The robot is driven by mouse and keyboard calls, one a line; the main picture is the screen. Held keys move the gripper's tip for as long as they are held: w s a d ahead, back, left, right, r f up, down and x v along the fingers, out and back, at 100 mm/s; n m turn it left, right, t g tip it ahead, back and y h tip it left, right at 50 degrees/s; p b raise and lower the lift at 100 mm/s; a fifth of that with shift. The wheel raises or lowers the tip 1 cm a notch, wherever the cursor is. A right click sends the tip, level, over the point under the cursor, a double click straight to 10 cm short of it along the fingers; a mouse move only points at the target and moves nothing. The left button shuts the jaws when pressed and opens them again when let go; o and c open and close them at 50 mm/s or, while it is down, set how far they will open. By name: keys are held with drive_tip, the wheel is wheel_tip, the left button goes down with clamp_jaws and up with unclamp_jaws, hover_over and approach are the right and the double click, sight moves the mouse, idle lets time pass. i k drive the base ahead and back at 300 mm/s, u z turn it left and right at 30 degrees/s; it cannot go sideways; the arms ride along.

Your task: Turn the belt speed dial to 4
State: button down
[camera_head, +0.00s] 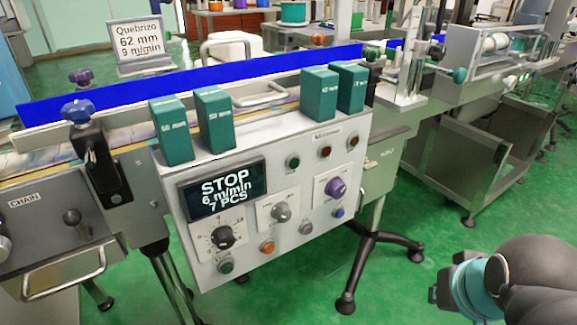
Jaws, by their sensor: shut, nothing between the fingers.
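The white control panel (240,257) faces me at the centre, under the belt line. It carries a black pointer dial (223,238) on a light scale plate at lower left, a smaller grey knob (281,212) in the middle and a purple knob (336,187) at right. Their labels and scale numbers are too small to read, so I cannot tell which is marked belt speed or where it points. The display (222,188) reads STOP, 6 m/min, 7 PCS. Part of my arm shows at lower right, well apart from the panel; my gripper's fingers do not show.
Green blocks (171,131) stand on the panel's top ledge. Coloured buttons (268,247) sit around the knobs. A sign (140,42) reads Quebrizo, 62 mm, 9 m/min. A black-footed stand (346,301) is below the panel. Green floor (400,285) is clear between panel and arm.

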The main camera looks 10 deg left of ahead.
sight(222, 236)
drive_tip(key=u, duration=1)
drive_tip(key=k, duration=0.2)
drive_tip(key=u, duration=0.7)
drive_tip(key=i, duration=0.4)
drive_tip(key=z, duration=0.2)
